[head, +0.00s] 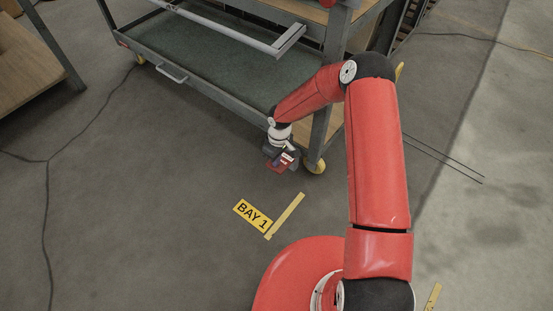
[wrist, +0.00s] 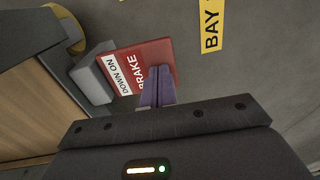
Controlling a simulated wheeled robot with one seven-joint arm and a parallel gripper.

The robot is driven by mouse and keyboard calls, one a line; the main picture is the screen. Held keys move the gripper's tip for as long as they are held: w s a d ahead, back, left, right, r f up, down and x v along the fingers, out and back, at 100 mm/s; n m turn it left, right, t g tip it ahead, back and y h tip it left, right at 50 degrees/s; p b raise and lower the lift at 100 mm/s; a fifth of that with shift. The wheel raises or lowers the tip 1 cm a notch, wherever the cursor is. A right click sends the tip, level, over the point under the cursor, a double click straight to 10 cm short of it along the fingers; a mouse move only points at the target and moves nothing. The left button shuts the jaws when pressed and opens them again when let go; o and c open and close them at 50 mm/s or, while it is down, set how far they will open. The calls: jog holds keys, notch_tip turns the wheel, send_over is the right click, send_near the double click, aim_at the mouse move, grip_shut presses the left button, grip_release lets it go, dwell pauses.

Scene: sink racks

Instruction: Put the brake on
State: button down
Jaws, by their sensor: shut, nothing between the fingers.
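The brake pedal (wrist: 135,68) is a red plate with a white strip reading "DOWN ON" and the word "BRAKE", joined to a grey block (wrist: 90,72). In the head view the red pedal (head: 277,166) shows low at the cart's near corner, beside a yellow caster wheel (head: 315,166). My gripper (wrist: 157,86) is shut and empty; its purple fingers lie over the pedal's right end in the wrist view. I cannot tell whether the fingertips touch the pedal. In the head view my gripper's body (head: 277,147) hides part of the pedal area.
The cart (head: 185,80) has a green-grey deck and a grey frame; its corner post stands close to my forearm. A yellow "BAY 1" floor label (head: 252,214) and yellow strip (head: 286,215) lie on the floor in front. The floor to the left is open, with thin dark lines.

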aim_at(274, 168)
jog(key=shift+s+a+f+t+h+b, duration=0.15)
jog(key=shift+f+t+h+b, duration=0.2)
jog(key=shift+b, duration=0.45)
jog(key=shift+s+a+f+t+h+b, duration=0.15)
jog(key=shift+f+t+b, duration=0.25)
jog(key=shift+b, duration=0.35)
jog(key=shift+f+b, duration=0.25)
jog(key=shift+b, duration=0.1)
jog(key=shift+s+a+f+b, duration=0.1)
jog(key=shift+s+f+b, duration=0.05)
jog(key=shift+f+b, duration=0.45)
jog(key=shift+s+f+b, duration=0.1)
jog(key=shift+f+b, duration=0.4)
jog(key=shift+b, duration=0.05)
jog(key=shift+f, duration=0.1)
